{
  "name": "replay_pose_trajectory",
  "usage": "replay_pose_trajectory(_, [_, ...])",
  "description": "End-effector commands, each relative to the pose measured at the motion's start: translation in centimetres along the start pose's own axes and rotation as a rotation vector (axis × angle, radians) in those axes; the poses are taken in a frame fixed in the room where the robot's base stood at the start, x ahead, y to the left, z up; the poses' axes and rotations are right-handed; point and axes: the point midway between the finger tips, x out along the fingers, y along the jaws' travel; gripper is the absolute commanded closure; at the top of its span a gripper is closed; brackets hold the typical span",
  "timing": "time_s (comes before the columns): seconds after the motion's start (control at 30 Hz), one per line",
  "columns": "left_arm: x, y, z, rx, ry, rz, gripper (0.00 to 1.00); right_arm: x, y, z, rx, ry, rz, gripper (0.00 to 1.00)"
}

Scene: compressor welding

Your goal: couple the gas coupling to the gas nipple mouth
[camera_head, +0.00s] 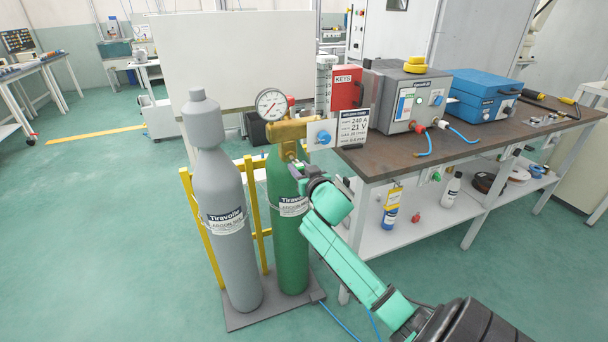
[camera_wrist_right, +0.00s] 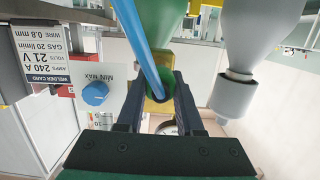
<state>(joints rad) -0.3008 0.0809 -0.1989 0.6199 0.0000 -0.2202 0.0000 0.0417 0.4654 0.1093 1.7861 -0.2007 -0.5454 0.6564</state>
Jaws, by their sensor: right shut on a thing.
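My right gripper (camera_head: 298,168) is at the front of the green cylinder (camera_head: 286,225), just below the brass regulator (camera_head: 290,131). In the right wrist view, the fingers (camera_wrist_right: 160,82) are shut around the end of a blue hose (camera_wrist_right: 141,45), where a dark collar, the gas coupling (camera_wrist_right: 158,98), shows between them. Brass (camera_wrist_right: 151,110) shows directly behind the coupling. The gas nipple mouth is hidden by the coupling and fingers, so I cannot tell whether the two touch. My left gripper is in neither view.
A grey cylinder (camera_head: 222,215) stands left of the green one. A pressure gauge (camera_head: 271,104) tops the regulator. A white dial plate (camera_head: 321,134) and the workbench (camera_head: 440,156) are close on the right. Open floor lies to the left.

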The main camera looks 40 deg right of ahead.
Motion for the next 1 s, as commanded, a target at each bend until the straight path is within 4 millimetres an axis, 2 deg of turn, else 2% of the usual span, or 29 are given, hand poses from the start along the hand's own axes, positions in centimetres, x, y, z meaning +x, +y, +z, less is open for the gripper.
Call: replay_pose_trajectory(1.0, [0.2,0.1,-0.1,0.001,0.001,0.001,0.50,2.4,0.0,-0.4,0.000,0.001,-0.001,1.00])
